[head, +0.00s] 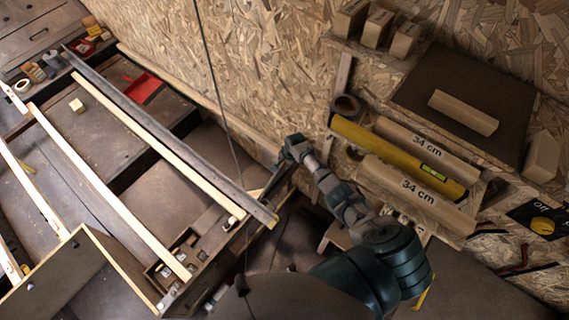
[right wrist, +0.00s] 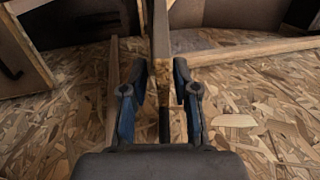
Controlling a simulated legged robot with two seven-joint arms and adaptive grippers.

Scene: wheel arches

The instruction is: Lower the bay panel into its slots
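A long, narrow, dark board (head: 165,133), which I take to be the bay panel seen nearly edge-on, runs from the upper left to the middle of the head view. My right gripper (head: 272,186) is at its near end. In the right wrist view, the fingers (right wrist: 161,82) stand close on both sides of a thin upright edge (right wrist: 160,45), apparently shut on the panel. I cannot make out the slots or whether the panel's lower edge sits in them. My left gripper is not in view.
Pale battens (head: 105,187) lie alongside the panel. A wooden-edged box (head: 125,268) stands at the lower left. A red dustpan (head: 143,87) lies beyond the panel. A shelf at right holds 34 cm blocks (head: 420,195) and a yellow level (head: 395,155). A chipboard wall (head: 270,60) rises behind.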

